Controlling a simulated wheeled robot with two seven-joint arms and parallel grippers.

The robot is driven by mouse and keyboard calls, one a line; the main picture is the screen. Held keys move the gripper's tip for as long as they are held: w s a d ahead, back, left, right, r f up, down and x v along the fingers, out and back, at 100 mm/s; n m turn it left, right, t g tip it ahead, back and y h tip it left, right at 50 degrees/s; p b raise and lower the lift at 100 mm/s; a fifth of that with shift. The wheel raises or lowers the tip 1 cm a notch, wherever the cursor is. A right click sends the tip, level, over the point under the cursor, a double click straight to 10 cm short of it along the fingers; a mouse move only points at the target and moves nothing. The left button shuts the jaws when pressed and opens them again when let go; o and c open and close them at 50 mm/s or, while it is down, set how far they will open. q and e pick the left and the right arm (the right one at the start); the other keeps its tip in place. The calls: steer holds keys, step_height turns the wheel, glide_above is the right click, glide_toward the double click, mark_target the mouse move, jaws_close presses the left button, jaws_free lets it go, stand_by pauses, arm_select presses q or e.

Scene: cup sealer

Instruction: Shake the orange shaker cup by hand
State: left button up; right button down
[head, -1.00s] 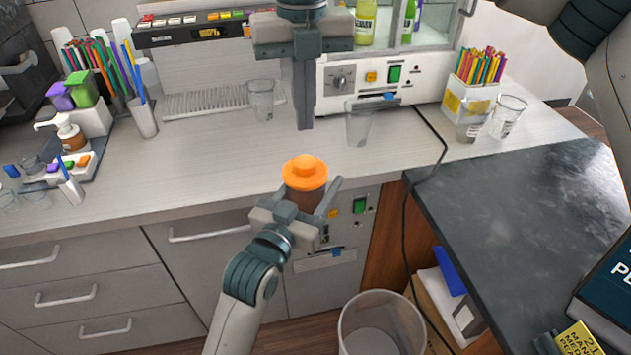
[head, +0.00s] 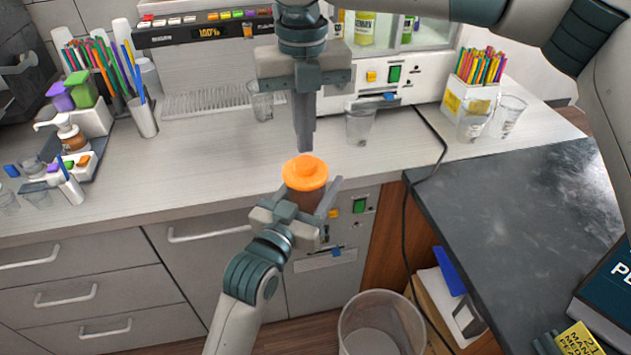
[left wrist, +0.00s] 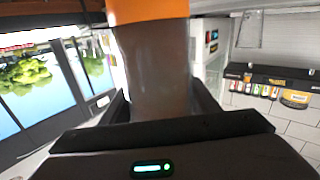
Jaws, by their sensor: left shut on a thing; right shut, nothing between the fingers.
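The shaker cup (head: 305,185) has an orange lid and a brown, see-through body. My left gripper (head: 312,212) is shut around its body and holds it upright in front of the counter's front edge. In the left wrist view the brown cup body (left wrist: 152,70) stands between the fingers, with the orange band above. My right gripper (head: 304,148) is shut and empty, pointing down, with its fingertips just above or behind the orange lid. I cannot tell whether they touch it.
The white counter (head: 220,165) holds clear cups (head: 360,122), a straw box (head: 470,95) and a sealing machine (head: 375,75) at the back. A clear bin (head: 380,322) stands below. A dark table (head: 520,205) is at the right. A black cable crosses the counter.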

steer(key=shift+f, duration=0.5)
steer(key=shift+f, duration=0.65)
stand_by(2.1)
